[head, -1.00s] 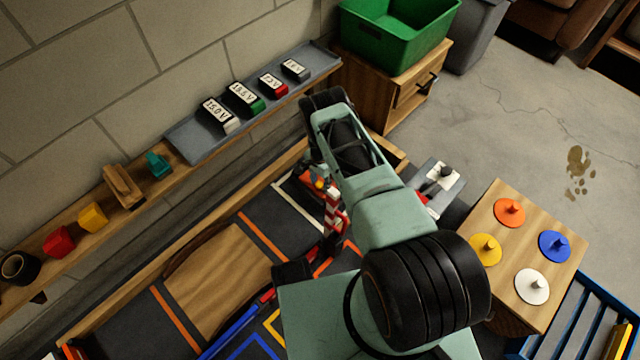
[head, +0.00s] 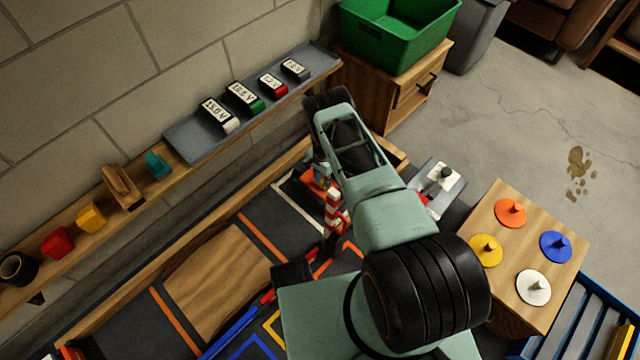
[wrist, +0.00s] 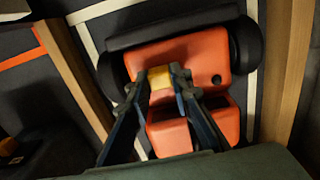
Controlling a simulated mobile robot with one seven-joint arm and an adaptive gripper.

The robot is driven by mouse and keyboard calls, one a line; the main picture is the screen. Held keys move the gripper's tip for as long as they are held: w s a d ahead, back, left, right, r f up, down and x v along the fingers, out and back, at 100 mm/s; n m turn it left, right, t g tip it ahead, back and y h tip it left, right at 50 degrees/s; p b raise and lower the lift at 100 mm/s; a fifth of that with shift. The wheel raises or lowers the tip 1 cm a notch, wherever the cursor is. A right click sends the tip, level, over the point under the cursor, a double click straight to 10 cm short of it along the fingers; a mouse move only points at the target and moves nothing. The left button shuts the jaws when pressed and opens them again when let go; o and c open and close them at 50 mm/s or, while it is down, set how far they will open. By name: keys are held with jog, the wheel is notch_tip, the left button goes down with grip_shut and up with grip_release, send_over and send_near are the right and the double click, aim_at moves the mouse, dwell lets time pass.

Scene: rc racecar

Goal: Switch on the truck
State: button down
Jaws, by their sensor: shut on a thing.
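The truck (wrist: 185,55) is orange with dark wheels and a dark bar along its far end in the wrist view. In the head view a small orange part of it (head: 313,183) shows beside my arm; the rest is hidden behind the arm. My gripper (wrist: 160,72) is over the truck, its two fingers on either side of a small yellow block (wrist: 160,78) on the orange body. It is shut on this block. I cannot tell which way the block is set. A small dark round hole (wrist: 216,78) is to the right on the body.
Wooden rails run along both sides of the truck. A red-and-white striped post (head: 332,212) stands close to my arm. A shelf with several labelled battery packs (head: 243,97) runs along the wall. A wooden board with coloured knobbed discs (head: 515,245) is at right.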

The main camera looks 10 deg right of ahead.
jog(key=shift+w+d+f, duration=0.15)
jog(key=shift+w+d, duration=0.3)
jog(key=shift+d, duration=0.15)
jog(key=shift+d+r, duration=0.1)
jog(key=shift+r, duration=0.1)
jog(key=c, duration=1.7)
grip_release()
notch_tip(320, 180, up, 12)
